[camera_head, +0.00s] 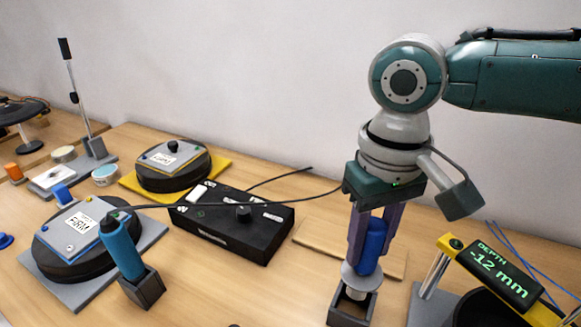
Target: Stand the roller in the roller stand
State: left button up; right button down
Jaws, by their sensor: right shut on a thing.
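My right gripper (377,240) points straight down and is shut on the roller (374,250). The roller has a blue handle between the fingers and a pale grey disc below them. It is upright, with a whitish lower end. The roller stand (365,316) is a dark, open-topped square box right beneath it. The roller's lower end shows within the stand's opening; I cannot tell whether it touches the bottom. My left gripper is not in view.
A teal tool (121,250) leans in another dark square holder (143,290) at left. A black control box (235,222) with a cable sits mid-table. Round pads (82,243) lie at left. A depth display (494,270) on a yellow frame stands close at right. A wooden board (320,240) lies behind the stand.

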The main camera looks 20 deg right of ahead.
aim_at(361, 275)
jog(key=shift+f+b, duration=1.3)
jog(key=shift+f, duration=1.1)
jog(key=shift+f+b, duration=0.7)
jog(key=shift+f, duration=0.4)
jog(key=shift+c, duration=2.2)
grip_release()
